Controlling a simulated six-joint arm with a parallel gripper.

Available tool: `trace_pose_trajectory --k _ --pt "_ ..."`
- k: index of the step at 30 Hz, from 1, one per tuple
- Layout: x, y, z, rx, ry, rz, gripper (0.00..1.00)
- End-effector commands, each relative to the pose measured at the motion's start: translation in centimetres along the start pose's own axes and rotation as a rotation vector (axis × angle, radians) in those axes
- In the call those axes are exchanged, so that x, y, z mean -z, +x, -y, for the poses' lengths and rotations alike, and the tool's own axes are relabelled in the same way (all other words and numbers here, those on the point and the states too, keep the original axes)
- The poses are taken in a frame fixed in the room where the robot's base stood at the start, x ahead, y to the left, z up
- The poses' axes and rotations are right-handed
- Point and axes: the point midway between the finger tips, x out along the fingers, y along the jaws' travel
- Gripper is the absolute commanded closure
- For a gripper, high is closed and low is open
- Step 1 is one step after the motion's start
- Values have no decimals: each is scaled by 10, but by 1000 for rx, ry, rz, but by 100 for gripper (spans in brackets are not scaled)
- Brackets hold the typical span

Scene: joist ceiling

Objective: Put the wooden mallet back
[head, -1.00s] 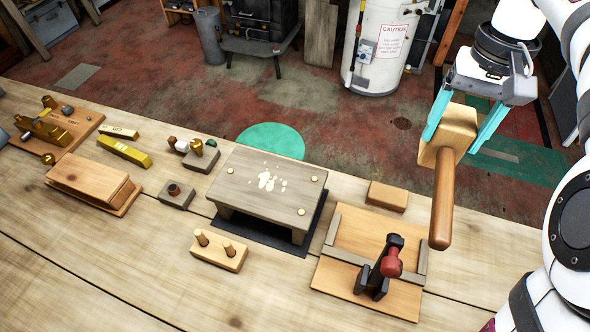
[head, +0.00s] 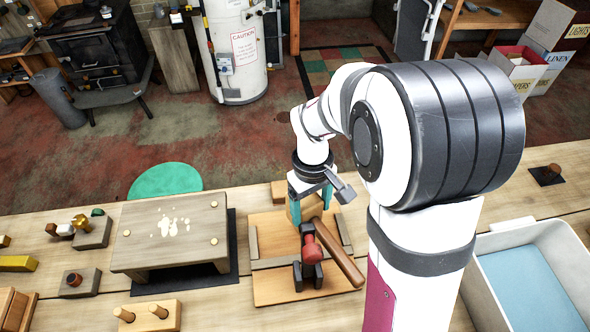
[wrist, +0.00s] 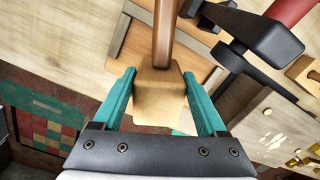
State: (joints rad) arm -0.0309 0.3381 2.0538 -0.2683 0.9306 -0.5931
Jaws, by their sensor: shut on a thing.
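The wooden mallet has a pale block head (head: 308,207) and a brown handle (head: 343,256). My gripper (head: 311,200) is shut on the mallet's head, with a teal finger on either side. In the wrist view the mallet head (wrist: 158,95) sits between the fingers, and its handle (wrist: 165,30) points away from the gripper. In the head view the mallet is over the wooden board (head: 268,285), its handle slanting down to the right beside a dark fixture with a red part (head: 312,248). I cannot tell whether the mallet touches the board.
The dark and red fixture shows close beside the mallet in the wrist view (wrist: 262,42). A small raised bench (head: 140,240) stands left of the board, with a two-peg block (head: 148,317) in front. A white bin with a blue bottom (head: 490,243) stands at the right.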

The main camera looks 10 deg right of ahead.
Motion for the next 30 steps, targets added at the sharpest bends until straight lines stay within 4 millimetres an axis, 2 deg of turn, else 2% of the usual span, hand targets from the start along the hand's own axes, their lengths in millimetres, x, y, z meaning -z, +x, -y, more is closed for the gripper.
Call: trace_pose_trajectory --k 5,9,12,22,23,27,30 --pt "13 10 10 -1 -1 0 100" --pt "14 36 11 1 1 4 100" --pt "15 48 10 -1 2 2 100" --pt "16 51 10 -1 1 -1 100" --pt "15 52 10 -1 1 0 24" --pt "15 52 10 -1 1 -1 0" --pt "15 51 10 -1 1 0 0"
